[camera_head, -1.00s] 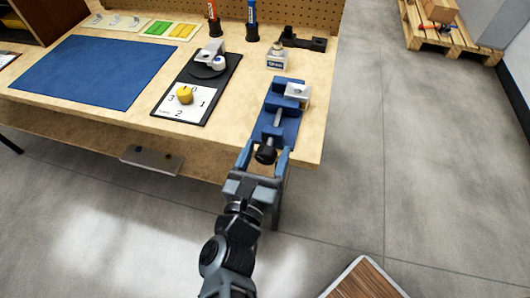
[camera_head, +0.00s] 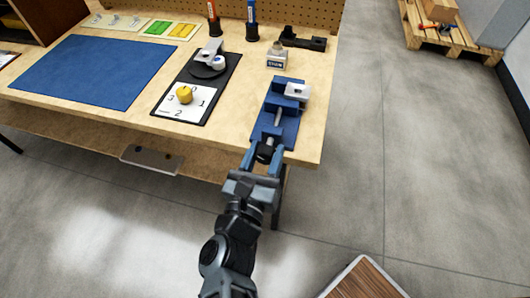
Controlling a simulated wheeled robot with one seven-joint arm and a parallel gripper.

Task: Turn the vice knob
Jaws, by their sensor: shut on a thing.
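The blue vice (camera_head: 288,110) sits at the front right of the workbench, with a light grey block (camera_head: 297,91) at its far end. A grey screw runs toward the front edge and ends in the black vice knob (camera_head: 265,151). My gripper (camera_head: 263,160) comes from the front, its two blue fingers on either side of the knob. It is shut on the knob. The fingertips partly hide the knob's sides.
Left of the vice lies a black board with a yellow knob (camera_head: 184,94) on a numbered white dial (camera_head: 187,105). A small labelled box (camera_head: 276,58) and a black fixture (camera_head: 303,40) stand behind. A blue mat (camera_head: 95,70) covers the left.

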